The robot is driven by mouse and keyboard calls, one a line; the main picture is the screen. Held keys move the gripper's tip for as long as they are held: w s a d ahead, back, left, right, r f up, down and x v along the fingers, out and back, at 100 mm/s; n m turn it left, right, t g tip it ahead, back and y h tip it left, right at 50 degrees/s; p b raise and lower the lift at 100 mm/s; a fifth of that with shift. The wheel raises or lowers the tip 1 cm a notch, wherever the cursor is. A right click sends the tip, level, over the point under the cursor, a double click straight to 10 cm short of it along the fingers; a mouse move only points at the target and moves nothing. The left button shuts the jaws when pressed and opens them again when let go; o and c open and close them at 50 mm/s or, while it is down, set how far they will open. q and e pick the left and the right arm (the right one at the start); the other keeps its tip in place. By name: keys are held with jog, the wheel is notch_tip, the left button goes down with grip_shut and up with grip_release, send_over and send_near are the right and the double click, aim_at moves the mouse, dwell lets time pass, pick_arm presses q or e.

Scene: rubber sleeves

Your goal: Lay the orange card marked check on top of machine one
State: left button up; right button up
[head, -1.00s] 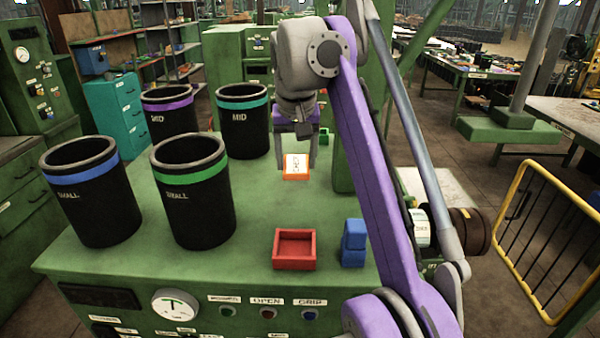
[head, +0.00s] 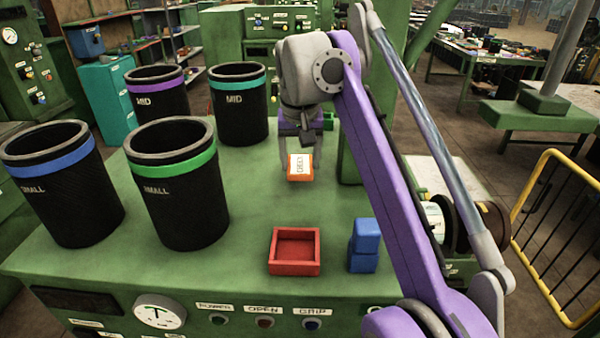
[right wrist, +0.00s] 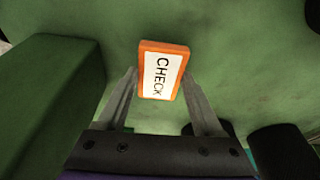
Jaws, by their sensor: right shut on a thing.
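The orange card (head: 300,167) with a white face marked CHECK is between the fingers of my right gripper (head: 298,160). In the right wrist view the card (right wrist: 170,68) sits at the fingertips of that gripper (right wrist: 160,88), with its lettering readable. It appears held over the green top of a machine (head: 245,210), behind the red tray; the gap beneath it is hard to judge. I cannot read the number one on this machine. My left gripper is not in view.
Several black bins stand on the left of the top, including a green-banded one (head: 178,205). A yellow rail (head: 545,205) stands at right. The middle is clear.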

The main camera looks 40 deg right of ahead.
jog(key=shift+f, duration=0.85)
jog(key=shift+s+f, duration=0.15)
jog(key=shift+f, duration=0.1)
jog(key=shift+f, duration=0.1)
jog(key=o, duration=1.4)
jog(key=shift+c, duration=0.2)
jog(key=p+v, duration=0.3)
jog(key=v, duration=0.9)
jog(key=shift+p, duration=0.3)
